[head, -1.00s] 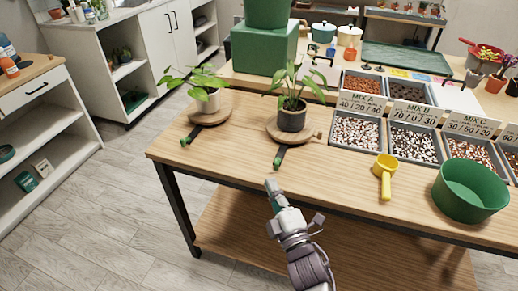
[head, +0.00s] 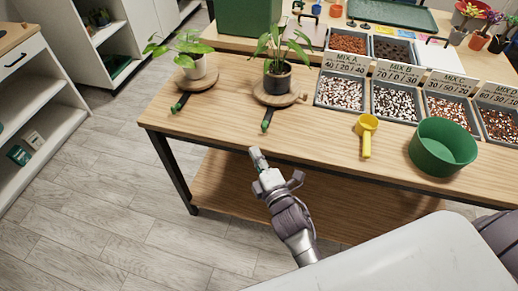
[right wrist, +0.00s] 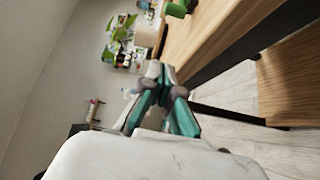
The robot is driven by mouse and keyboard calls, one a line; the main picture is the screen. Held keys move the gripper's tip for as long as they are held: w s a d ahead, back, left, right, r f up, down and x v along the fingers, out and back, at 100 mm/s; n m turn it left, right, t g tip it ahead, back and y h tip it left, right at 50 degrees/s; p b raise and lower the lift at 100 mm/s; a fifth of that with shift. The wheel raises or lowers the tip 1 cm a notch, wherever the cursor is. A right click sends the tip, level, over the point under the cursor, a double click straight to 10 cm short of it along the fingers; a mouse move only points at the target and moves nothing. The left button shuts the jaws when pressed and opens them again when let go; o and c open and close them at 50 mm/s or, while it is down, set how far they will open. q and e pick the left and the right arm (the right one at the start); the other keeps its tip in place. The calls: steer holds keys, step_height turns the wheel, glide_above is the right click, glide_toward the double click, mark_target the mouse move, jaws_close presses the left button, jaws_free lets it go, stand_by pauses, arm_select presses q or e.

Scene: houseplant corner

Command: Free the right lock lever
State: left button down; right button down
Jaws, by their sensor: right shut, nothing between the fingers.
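The right lock lever (head: 268,118) is a dark bar with a green tip. It sticks out toward the table's front edge from under the right round wooden turntable (head: 262,95), which bears a dark pot (head: 277,78) with a leafy plant. The left lever (head: 180,103) sticks out likewise from the left turntable (head: 207,80), which bears a white pot. My right gripper (head: 254,152) is shut and empty, just in front of the table edge and short of the right lever's tip, not touching it. Its teal fingers meet in the right wrist view (right wrist: 154,72). My left gripper is out of view.
A yellow scoop (head: 366,135) and a green bowl (head: 441,147) stand right of the lever. Trays of potting mix (head: 340,92) line up behind them. The table's front edge (head: 330,160) and lower shelf (head: 300,205) lie close to my right arm.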

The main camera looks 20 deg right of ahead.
mark_target(270, 141)
steer(key=w, duration=0.7)
steer(key=shift+w+a+r, duration=0.1)
steer(key=shift+w+a, duration=0.2)
steer(key=shift+w, duration=0.05)
steer(key=d+p, duration=0.1)
steer(key=d, duration=0.2)
steer(key=shift+s+p, duration=0.15)
steer(key=shift+p, duration=0.15)
steer(key=shift+s+d, duration=0.2)
steer(key=shift+d, duration=0.25)
steer(key=shift+s+d, duration=0.25)
steer(key=shift+d, duration=0.15)
steer(key=shift+s+d+p, duration=0.1)
steer(key=shift+d+p, duration=0.2)
steer(key=shift+s+d, duration=0.15)
steer(key=shift+d, duration=0.6)
